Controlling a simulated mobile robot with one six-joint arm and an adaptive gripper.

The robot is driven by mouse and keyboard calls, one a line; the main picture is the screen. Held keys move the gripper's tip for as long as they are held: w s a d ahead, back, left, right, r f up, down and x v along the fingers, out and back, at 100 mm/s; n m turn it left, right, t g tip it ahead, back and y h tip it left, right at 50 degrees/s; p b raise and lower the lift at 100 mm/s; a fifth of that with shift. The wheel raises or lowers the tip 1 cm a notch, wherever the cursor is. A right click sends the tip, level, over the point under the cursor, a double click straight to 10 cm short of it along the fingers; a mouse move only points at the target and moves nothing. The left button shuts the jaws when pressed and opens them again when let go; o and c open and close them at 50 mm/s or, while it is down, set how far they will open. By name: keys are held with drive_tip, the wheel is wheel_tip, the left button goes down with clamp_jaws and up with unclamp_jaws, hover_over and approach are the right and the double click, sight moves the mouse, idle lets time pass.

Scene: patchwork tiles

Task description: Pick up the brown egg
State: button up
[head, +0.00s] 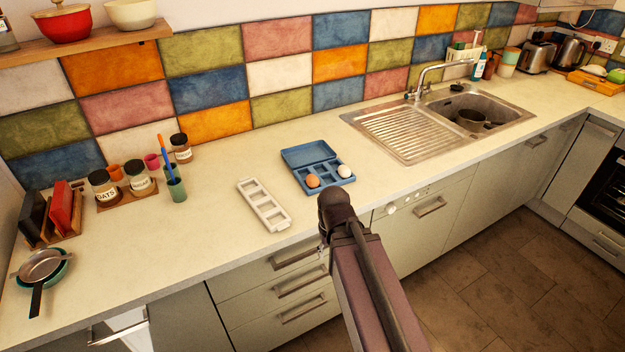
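The brown egg (313,181) sits in the front left compartment of an open blue egg box (307,156) on the counter. A whitish egg (344,171) sits at the right end of the same box. The other compartments that I can see look empty. My arm reaches up from the bottom of the view, and its dark rounded joint is just in front of the box, below and right of the brown egg in the picture. I cannot make out my gripper or its fingers.
An empty cream tray (263,204) with several compartments lies left of the box. Jars (104,188), a green cup (176,187) with utensils and a pan (42,265) stand further left. The sink (470,115) is at right. The counter around the box is clear.

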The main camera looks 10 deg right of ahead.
drive_tip(key=shift+d, duration=0.15)
drive_tip(key=o, duration=0.5)
drive_tip(key=shift+w, duration=0.1)
drive_tip(key=shift+o, duration=0.4)
drive_tip(key=shift+w+r, duration=0.2)
drive_tip(key=shift+w, duration=0.05)
wheel_tip(320, 180, up, 16)
drive_tip(key=f+n+p, duration=0.1)
drive_tip(key=n+p, duration=0.2)
drive_tip(key=p, duration=1.3)
hover_over(312, 176)
drive_tip(key=shift+r, duration=0.2)
drive_tip(key=shift+f, duration=0.1)
wheel_tip(312, 176, down, 8)
drive_tip(key=b, duration=0.8)
drive_tip(key=shift+f+b, duration=0.2)
drive_tip(key=shift+b, duration=0.2)
drive_tip(key=shift+f, duration=0.1)
